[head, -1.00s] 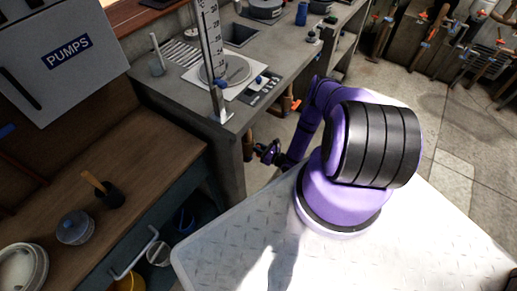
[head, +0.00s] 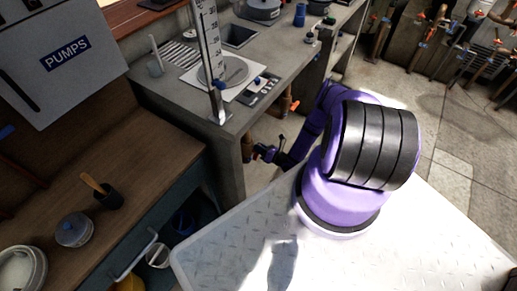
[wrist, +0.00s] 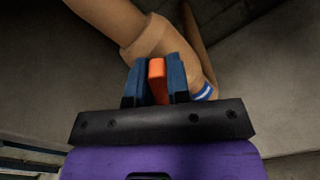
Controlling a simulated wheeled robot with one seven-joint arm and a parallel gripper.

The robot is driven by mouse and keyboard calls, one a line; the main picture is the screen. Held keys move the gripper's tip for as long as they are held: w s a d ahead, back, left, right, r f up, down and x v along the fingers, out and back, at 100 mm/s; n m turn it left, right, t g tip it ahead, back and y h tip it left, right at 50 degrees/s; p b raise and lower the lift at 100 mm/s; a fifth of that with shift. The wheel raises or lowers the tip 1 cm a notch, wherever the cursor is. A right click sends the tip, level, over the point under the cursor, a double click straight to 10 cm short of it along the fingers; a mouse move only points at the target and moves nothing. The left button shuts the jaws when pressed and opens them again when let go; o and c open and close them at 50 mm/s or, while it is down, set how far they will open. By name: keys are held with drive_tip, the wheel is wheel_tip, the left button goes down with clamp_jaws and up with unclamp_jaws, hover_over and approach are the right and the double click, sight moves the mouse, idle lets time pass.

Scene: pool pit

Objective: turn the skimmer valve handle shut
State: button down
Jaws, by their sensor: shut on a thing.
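In the wrist view, an orange valve handle (wrist: 157,80) stands upright between the two blue fingers of my gripper (wrist: 157,82), which are closed on it from both sides. Behind it a tan-brown pipe with an elbow (wrist: 155,40) bends down to the right. A blue-and-white band (wrist: 204,92) shows on the pipe at the right. In the head view my gripper (head: 262,152) reaches under the grey counter, beside its front leg. The handle itself is too small and hidden to make out there.
The grey counter (head: 180,103) overhangs beside my arm, with its thick leg (head: 226,170) close to the left of the gripper. A wooden bench (head: 90,170) stands at the left. Open paved floor (head: 440,130) lies at the right.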

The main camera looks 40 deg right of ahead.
drive_tip(key=m, duration=0.2)
drive_tip(key=f+m, duration=0.1)
drive_tip(key=m, duration=0.1)
drive_tip(key=shift+w+d, duration=0.1)
drive_tip(key=shift+d, duration=0.15)
drive_tip(key=shift+d+f+m, duration=0.15)
drive_tip(key=shift+f+m, duration=0.05)
drive_tip(key=shift+m, duration=1.2)
drive_tip(key=c, duration=1.1)
unclamp_jaws()
